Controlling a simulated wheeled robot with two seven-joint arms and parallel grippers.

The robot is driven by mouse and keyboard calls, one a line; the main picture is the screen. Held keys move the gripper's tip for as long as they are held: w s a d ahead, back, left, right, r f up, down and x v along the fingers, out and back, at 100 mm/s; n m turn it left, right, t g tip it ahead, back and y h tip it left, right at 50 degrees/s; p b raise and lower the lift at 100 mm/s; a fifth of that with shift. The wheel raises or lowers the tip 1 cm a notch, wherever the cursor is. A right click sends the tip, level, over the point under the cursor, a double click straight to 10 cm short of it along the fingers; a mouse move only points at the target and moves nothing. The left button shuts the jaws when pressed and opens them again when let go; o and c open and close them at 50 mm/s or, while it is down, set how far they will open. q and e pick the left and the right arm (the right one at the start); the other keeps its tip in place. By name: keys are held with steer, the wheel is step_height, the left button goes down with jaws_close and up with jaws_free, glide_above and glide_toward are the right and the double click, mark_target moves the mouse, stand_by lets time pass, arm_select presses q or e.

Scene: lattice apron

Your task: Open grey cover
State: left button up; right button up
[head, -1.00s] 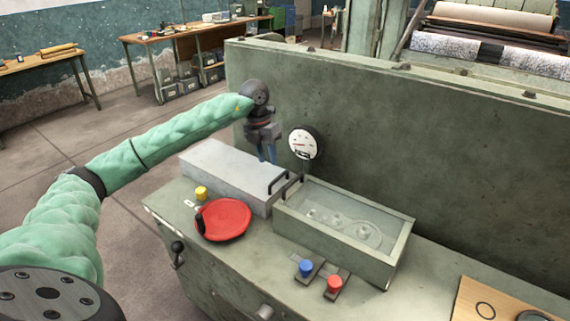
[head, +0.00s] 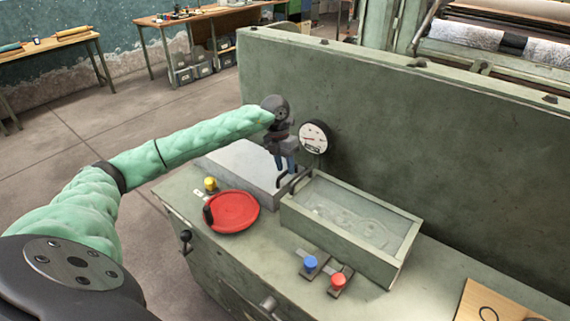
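The grey cover (head: 238,168) is a long flat grey box on the green machine's top, left of the glass-topped box. It looks closed. A dark bar handle (head: 282,183) stands at its right end. My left gripper (head: 286,168) points down just above this handle, its two bluish fingers slightly apart. It looks open and empty. I cannot tell whether the fingertips touch the handle. The gripper and wrist hide part of the cover's far right end. My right gripper is not in view.
A glass-lidded green box (head: 350,222) stands right of the cover. A red round dish (head: 235,211), yellow button (head: 210,184), blue button (head: 310,263) and red button (head: 338,280) are in front. A white gauge (head: 314,136) sits on the tall green panel (head: 400,135) behind.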

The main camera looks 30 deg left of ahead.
arm_select(q)
steer(key=shift+w+f, duration=0.1)
steer(key=shift+f, duration=0.25)
steer(key=shift+c, duration=0.4)
jaws_close()
steer(key=shift+r, duration=0.1)
